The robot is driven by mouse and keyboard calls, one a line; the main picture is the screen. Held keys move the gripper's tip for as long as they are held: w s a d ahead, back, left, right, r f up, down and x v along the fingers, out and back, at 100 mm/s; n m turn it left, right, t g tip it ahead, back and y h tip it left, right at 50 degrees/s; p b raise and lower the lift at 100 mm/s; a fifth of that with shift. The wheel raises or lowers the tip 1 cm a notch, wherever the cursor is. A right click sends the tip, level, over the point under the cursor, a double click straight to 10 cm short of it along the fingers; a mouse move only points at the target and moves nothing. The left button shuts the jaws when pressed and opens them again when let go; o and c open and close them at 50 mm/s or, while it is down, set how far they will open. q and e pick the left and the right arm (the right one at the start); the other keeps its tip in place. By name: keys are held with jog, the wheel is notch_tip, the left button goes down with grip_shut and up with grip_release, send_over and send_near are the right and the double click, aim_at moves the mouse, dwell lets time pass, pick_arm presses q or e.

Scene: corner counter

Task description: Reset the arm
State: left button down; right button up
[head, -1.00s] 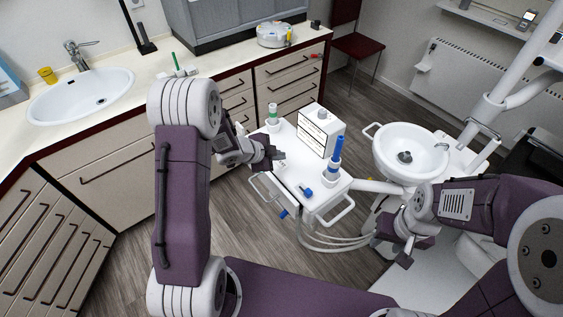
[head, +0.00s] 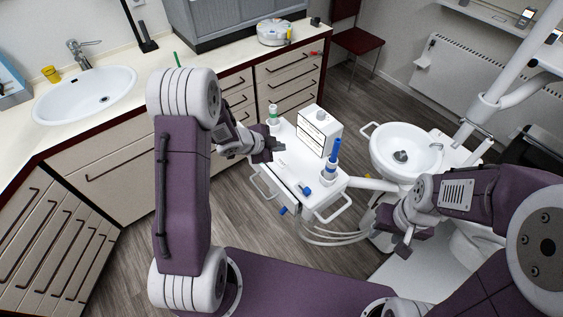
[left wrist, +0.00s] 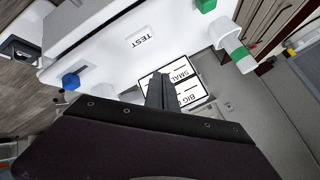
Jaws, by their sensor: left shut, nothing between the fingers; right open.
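My left gripper (head: 276,150) is shut and empty above the left side of the white cart top (head: 290,172) in the head view. In the left wrist view its shut fingers (left wrist: 164,92) overlap the labelled front of the white box (left wrist: 195,98). My left arm (head: 183,185) rises on the left and bends over toward the cart. My right gripper (head: 403,250) is open and empty at the lower right, below the round basin. Its fingertips are small in the head view.
The cart carries a white labelled box (head: 319,131), a blue-topped holder (head: 331,165) and a green-marked tube (head: 273,113). A white basin (head: 405,146) stands right of the cart. The counter (head: 130,110) with a sink runs along the left and back. Floor shows between counter and cart.

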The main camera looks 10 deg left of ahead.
pick_arm(q)
notch_tip(320, 180, up, 9)
jog(key=s+d+n+t+y+b, duration=0.1)
jog(key=s+n+t+y+b, duration=0.1)
jog(key=n, duration=0.1)
jog(key=s+a+f+n+g+y, duration=0.1)
jog(key=s+f+n+g, duration=0.1)
jog(key=s, duration=0.5)
jog(key=s+a+f+n+g, duration=0.1)
jog(key=s+f+n+g, duration=0.1)
jog(key=s+n, duration=0.4)
jog(key=s+f+n+g+y, duration=0.1)
jog(key=s+f+n+g, duration=0.2)
jog(key=s, duration=0.5)
jog(key=shift+s+a+n+g+y, duration=0.3)
jog(key=shift+a+n+g, duration=0.1)
jog(key=shift+n+g, duration=0.45)
